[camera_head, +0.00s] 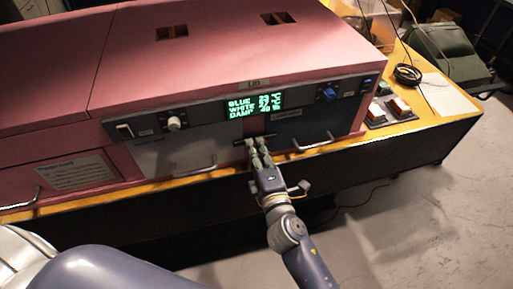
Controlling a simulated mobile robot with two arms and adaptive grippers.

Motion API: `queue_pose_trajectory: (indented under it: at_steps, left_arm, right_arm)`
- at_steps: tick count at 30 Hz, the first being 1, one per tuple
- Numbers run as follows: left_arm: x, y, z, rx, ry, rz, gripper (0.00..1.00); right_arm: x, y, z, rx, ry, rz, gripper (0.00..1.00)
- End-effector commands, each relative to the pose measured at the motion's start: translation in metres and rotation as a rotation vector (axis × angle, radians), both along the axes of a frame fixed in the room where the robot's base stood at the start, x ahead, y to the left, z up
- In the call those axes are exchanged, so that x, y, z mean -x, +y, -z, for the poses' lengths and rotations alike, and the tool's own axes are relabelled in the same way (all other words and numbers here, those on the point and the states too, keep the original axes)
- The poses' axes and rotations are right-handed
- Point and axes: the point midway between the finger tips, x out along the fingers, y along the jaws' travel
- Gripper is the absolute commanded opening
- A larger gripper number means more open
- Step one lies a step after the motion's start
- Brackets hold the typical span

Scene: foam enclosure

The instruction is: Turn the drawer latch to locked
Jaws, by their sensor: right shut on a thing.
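My right gripper (258,149) reaches up from below to the front of the pink enclosure. It is shut on a small dark latch (241,142) between the two drawer fronts, just below the green display. The fingers cover most of the latch, so I cannot tell its exact angle. The left drawer (190,153) is a grey panel with a bar handle, and the right drawer (318,122) is a darker panel with a bar handle. Both look closed. My left gripper is not in view.
A switch box (390,110) and a black cable coil (408,74) lie at right. The floor at lower right is clear.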

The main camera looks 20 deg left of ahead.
Motion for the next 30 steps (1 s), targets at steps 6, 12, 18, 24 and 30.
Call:
queue_pose_trajectory:
  at_steps: [6,12,18,24,30]
  left_arm:
    - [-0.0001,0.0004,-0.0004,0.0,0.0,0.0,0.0]
    - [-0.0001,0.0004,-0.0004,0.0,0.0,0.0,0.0]
    - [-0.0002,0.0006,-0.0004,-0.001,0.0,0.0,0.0]
    - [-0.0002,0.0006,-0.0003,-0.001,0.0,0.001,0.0]
    - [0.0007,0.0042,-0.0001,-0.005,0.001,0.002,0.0]
  right_arm:
    - [-0.0003,0.0005,-0.0019,0.018,-0.017,-0.001,0.0]
    - [-0.0003,0.0004,-0.0018,0.02,-0.018,-0.001,0.0]
    - [-0.0003,0.0004,-0.0018,0.02,-0.018,-0.001,0.24]
    - [-0.0002,0.0002,-0.0009,0.02,-0.016,-0.001,0.3]
    - [0.0011,-0.0007,-0.0001,0.018,-0.014,0.0,0.3]
